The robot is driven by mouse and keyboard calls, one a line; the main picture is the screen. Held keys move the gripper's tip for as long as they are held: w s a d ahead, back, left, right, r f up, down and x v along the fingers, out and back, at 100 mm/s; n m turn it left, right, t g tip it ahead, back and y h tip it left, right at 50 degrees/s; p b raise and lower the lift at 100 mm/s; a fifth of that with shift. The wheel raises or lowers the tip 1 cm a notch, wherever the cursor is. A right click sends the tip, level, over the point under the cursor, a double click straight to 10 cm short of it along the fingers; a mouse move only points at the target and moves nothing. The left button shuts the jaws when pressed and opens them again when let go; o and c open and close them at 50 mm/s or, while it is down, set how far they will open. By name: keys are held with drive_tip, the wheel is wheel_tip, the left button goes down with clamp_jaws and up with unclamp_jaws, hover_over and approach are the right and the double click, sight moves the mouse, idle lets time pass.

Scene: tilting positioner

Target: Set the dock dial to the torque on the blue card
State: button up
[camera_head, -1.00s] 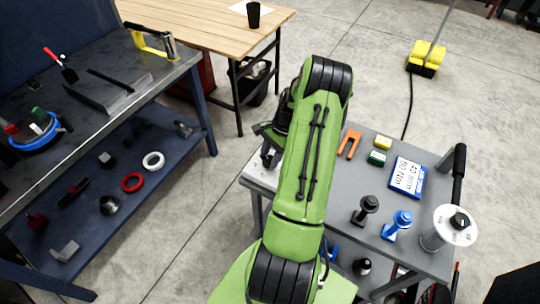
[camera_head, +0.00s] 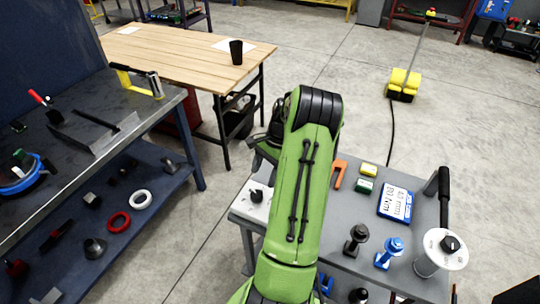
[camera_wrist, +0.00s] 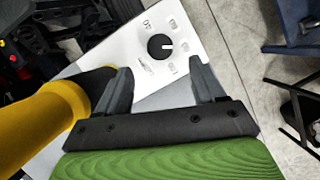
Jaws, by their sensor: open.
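The blue card (camera_head: 396,204) lies on the grey cart with a white label. Its small print looks like "40 mm" and a torque in Nm; the torque's first digit is uncertain. The dock dial is a black knob (camera_wrist: 160,46) on a white panel (camera_wrist: 130,35) with rotated numbers around it. Its white mark points right in the wrist view; the numbers are too blurred to read surely. The knob also shows in the head view (camera_head: 256,196), left of my arm. My gripper (camera_wrist: 160,86) is open and empty, with the knob beyond and between its fingertips, apart from them.
A yellow-and-black cylindrical thing (camera_wrist: 55,115) lies left of the fingers. A workbench (camera_head: 60,180) stands left.

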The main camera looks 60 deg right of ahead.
drive_tip(key=v, duration=0.8)
drive_tip(key=shift+p, duration=0.45)
drive_tip(key=shift+w, duration=0.1)
